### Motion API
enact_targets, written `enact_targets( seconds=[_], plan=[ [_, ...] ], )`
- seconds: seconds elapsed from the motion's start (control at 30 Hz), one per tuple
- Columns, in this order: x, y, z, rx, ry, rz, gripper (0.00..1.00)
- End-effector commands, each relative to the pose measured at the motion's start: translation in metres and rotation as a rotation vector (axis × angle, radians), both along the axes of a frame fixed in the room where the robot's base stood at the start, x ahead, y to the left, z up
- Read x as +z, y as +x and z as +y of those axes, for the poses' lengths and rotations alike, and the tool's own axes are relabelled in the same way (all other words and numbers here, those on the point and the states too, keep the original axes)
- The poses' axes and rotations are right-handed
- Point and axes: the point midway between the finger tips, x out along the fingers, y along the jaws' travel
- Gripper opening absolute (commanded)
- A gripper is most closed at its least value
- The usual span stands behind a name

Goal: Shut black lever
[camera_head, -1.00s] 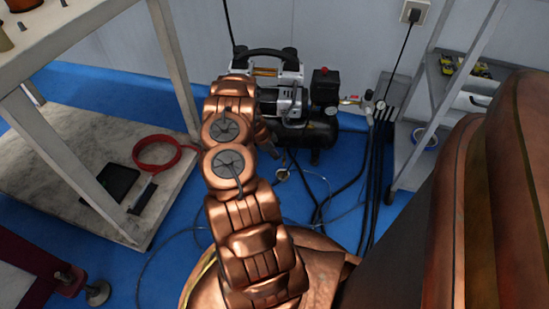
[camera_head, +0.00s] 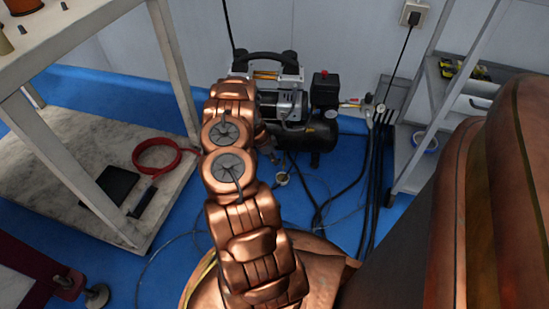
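The black air compressor (camera_head: 318,138) stands on the blue floor by the wall, with a grey motor, a black carry handle and a red knob (camera_head: 322,75). A small brass and black valve fitting (camera_head: 362,103) sits at its right end, where hoses join. I cannot make out a black lever for certain. My copper arm reaches forward over the compressor's left side and covers part of it. Only a small dark part of what seems to be my gripper (camera_head: 269,152) shows beside the arm, near the compressor's lower left. Its fingers are hidden, and contact cannot be told.
A white table (camera_head: 75,55) stands at left, with a low shelf (camera_head: 60,150) holding a red hose coil (camera_head: 157,156) and a black tablet-like object (camera_head: 110,185). A grey rack (camera_head: 435,110) stands at right. Black hoses and thin cables lie on the floor between.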

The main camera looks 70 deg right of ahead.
Motion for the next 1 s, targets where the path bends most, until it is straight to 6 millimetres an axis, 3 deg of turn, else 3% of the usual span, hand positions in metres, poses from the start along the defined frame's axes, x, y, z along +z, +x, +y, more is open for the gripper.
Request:
enact_targets(
  seconds=[0.73,1.0],
  plan=[
    [0.088,0.030,0.020,0.000,-0.002,-0.003,0.39],
    [0.106,0.036,0.025,-0.001,-0.001,-0.002,0.39]
  ],
)
